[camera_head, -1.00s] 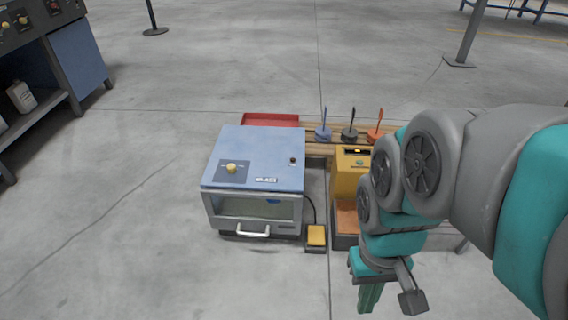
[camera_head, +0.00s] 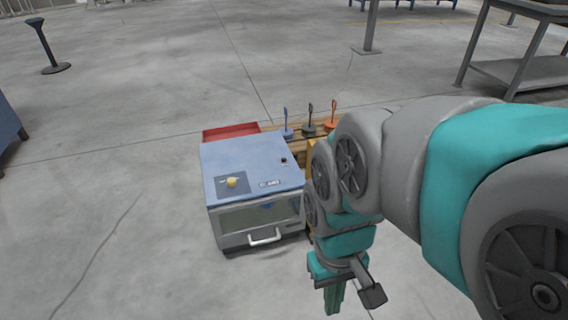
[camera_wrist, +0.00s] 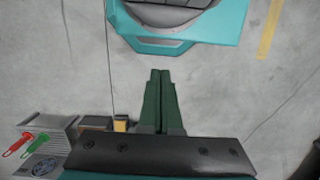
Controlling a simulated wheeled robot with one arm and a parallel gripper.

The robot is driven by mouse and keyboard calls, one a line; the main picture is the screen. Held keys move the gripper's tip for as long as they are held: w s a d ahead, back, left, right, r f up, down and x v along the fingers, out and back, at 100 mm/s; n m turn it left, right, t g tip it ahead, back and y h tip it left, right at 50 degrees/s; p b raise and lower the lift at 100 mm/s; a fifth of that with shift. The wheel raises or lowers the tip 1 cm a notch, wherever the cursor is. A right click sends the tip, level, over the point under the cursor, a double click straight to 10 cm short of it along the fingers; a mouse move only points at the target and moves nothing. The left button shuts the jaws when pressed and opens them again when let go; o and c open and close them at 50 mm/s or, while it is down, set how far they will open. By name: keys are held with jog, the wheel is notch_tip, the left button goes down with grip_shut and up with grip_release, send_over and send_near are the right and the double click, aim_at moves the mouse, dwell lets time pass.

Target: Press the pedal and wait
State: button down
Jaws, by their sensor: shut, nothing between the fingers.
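The yellow pedal is not visible in the head view now; my arm covers the floor to the right of the blue cabinet (camera_head: 250,165). The cabinet has a yellow knob on top, a window and a white handle in front. My gripper (camera_head: 334,304) is shut and empty, pointing down in front of and to the right of the cabinet. Its closed dark green fingers (camera_wrist: 160,74) show in the wrist view. A small yellow patch (camera_wrist: 121,125) lies left of the fingers there; I cannot tell whether it is the pedal.
A red tray (camera_head: 231,131) and a wooden rack with blue, dark and orange handled tools stand behind the cabinet. A yellow box is mostly hidden by my arm. A grey table (camera_head: 530,70) stands back right. Floor left of the cabinet is clear.

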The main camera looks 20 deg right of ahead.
jog(key=w+d+f+n+t+h+b, duration=0.15)
jog(key=w+d+f, duration=0.5)
jog(key=w, duration=0.75)
jog(key=w+d+f+n+t+b, duration=0.1)
jog(key=w+d+f+n+t, duration=0.2)
jog(key=w+d+f, duration=0.75)
jog(key=w+d+f+n+t+h+b, duration=0.1)
jog(key=w+d+f+n+t, duration=0.2)
jog(key=w, duration=1.4)
jog(key=w+f+n+t+y, duration=0.1)
jog(key=w+f, duration=0.2)
jog(key=f, duration=0.3)
jog(key=w+f+n+t+y+b, duration=0.1)
jog(key=w+f+n+y, duration=0.1)
jog(key=f, duration=0.4)
jog(key=w+d+f+n+t+y+b, duration=0.1)
jog(key=w+f, duration=0.3)
jog(key=f, duration=0.3)
jog(key=shift+y, duration=0.35)
jog(key=shift+w+f, duration=0.1)
jog(key=shift+f, duration=0.05)
notch_tip(320, 180, down, 8)
jog(key=b, duration=0.5)
jog(key=shift+r, duration=0.25)
jog(key=shift+f+b, duration=0.35)
jog(key=shift+f, duration=0.25)
